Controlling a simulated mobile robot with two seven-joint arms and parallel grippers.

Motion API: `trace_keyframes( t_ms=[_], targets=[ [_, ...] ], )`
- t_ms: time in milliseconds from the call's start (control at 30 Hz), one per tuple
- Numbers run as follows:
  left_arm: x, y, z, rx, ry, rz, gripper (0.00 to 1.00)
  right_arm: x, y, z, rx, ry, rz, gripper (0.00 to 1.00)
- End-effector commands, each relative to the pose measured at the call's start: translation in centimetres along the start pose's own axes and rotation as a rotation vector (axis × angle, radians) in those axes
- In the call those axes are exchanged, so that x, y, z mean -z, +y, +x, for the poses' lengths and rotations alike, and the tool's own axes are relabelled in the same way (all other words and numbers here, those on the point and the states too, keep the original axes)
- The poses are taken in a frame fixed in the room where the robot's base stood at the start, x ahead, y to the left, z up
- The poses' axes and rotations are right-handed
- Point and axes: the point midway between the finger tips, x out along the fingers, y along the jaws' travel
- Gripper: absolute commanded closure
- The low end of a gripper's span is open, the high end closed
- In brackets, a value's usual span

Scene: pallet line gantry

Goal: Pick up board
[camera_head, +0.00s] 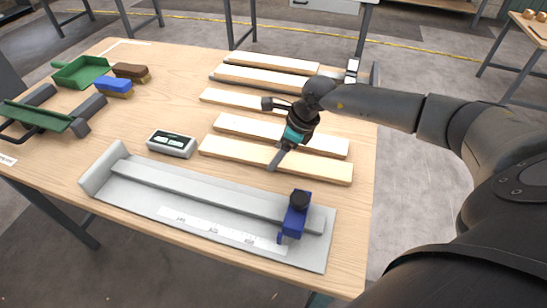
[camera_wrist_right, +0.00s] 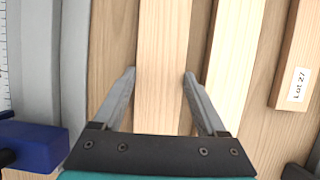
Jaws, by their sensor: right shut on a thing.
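Several pale wooden boards lie side by side on the table in the head view. My right gripper (camera_head: 281,155) is down at the nearest board (camera_head: 325,171), around the middle of its length. In the right wrist view this board (camera_wrist_right: 162,35) runs between the two fingers of my right gripper (camera_wrist_right: 160,75), one finger along each long edge. The gripper is shut on it. The board looks flat, on or very near the table. The second board (camera_head: 240,125) lies just behind it. My left gripper is not in the head view.
A grey measuring fixture (camera_head: 150,192) with a blue clamp (camera_head: 295,217) stands in front of the boards. A small display device (camera_head: 171,144), brushes (camera_head: 113,86) and a green dustpan (camera_head: 80,72) are on the left. A labelled board (camera_wrist_right: 297,60) shows in the wrist view.

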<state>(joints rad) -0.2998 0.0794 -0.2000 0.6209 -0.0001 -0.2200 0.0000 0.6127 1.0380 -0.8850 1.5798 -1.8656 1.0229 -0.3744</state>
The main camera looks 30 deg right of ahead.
Motion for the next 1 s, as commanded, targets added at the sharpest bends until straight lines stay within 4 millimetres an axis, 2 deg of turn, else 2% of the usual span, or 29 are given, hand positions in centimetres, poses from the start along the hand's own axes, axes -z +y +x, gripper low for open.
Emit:
trace_keyframes(
  t_ms=[33, 133, 367, 567, 767, 1000],
  targets=[
    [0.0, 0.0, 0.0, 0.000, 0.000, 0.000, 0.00, 0.0, 0.0, 0.0, 0.001, 0.000, 0.000, 0.84],
    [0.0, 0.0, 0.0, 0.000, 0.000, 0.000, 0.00, -0.1, -0.1, -0.1, 0.002, -0.002, 0.000, 0.94],
    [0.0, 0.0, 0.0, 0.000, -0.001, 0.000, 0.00, -0.1, -0.1, -0.1, 0.002, -0.002, 0.000, 0.94],
    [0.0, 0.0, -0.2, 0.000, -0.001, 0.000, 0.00, -0.6, -0.1, -1.3, 0.002, -0.003, -0.002, 0.94],
    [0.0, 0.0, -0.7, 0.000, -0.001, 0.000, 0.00, -2.1, -0.1, -4.8, 0.004, -0.006, -0.003, 0.94],
    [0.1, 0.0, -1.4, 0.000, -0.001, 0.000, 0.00, -4.8, -0.1, -11.4, 0.006, -0.006, -0.003, 0.94]
  ],
)
